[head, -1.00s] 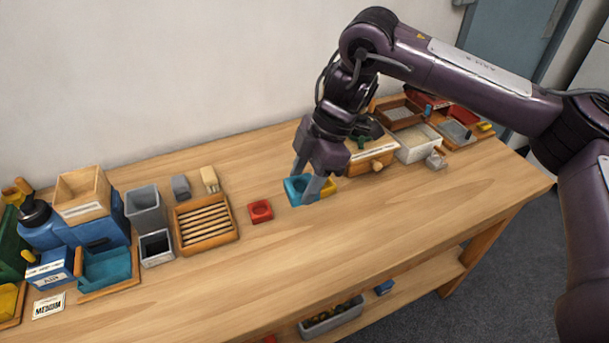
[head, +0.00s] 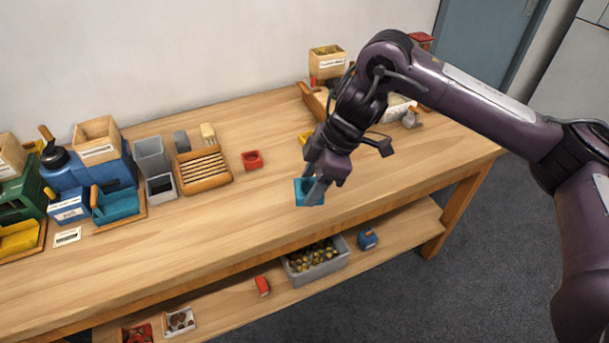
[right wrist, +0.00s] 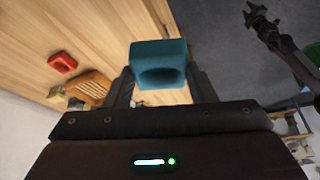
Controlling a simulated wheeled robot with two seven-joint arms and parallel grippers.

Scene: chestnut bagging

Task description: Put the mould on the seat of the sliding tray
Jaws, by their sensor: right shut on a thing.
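My right gripper (head: 314,188) is shut on the blue mould (head: 301,192), a block with a hollow, over the front half of the table. In the right wrist view the mould (right wrist: 158,60) sits between the two fingers; its height above the wood is hard to judge. A teal tray (head: 117,206) on a wooden base stands at the left before a blue machine; it looks like the sliding tray. Its inside looks empty. In the right wrist view a dark arm end, seemingly my left gripper (right wrist: 262,18), hangs over the floor; its fingers are unclear.
A red mould (head: 252,160) and a yellow one (head: 305,138) lie on the table. A slatted wooden rack (head: 204,168) and grey bins (head: 152,157) stand between the red mould and the teal tray. The table's front strip is clear. A lower shelf holds a grey crate (head: 338,262).

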